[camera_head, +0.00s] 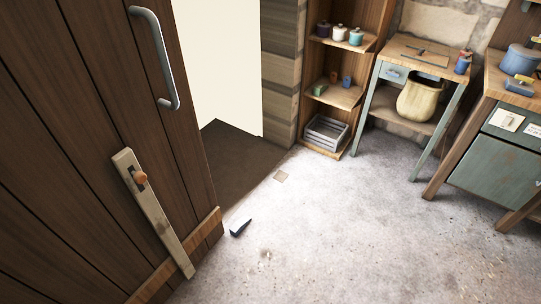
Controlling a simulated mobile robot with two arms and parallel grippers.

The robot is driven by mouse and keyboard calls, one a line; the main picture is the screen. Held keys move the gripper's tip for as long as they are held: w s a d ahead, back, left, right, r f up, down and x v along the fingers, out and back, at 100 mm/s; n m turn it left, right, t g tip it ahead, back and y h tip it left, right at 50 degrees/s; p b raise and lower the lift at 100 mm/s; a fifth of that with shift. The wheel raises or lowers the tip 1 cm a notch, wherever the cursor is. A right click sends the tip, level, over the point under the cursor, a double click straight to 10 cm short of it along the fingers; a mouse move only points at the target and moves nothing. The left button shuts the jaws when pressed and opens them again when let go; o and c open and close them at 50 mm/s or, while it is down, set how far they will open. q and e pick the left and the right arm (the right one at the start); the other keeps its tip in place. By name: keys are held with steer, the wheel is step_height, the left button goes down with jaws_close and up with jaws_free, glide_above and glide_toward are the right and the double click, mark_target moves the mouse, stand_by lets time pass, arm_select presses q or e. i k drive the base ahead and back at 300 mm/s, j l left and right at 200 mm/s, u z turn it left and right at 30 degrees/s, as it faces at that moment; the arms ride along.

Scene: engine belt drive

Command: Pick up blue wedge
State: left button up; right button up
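Neither of my grippers shows in the head view.
The door has a metal handle (157,60) and a latch plank with an orange knob (140,178). A doorway opens behind it. A shelf (345,97), a small table (412,52) and a green cabinet (500,165) stand at the back and right. The middle floor is clear.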

mark_target(236, 229)
steer(key=i+u, duration=0.1)
steer(key=u, duration=0.95)
steer(key=i+l+u, duration=0.2)
steer(key=l+u, duration=0.2)
steer(key=i+l+u, duration=0.1)
steer(key=l+u, duration=0.35)
steer(key=l, duration=0.2)
steer(key=l+u, duration=0.4)
steer(key=l, duration=0.2)
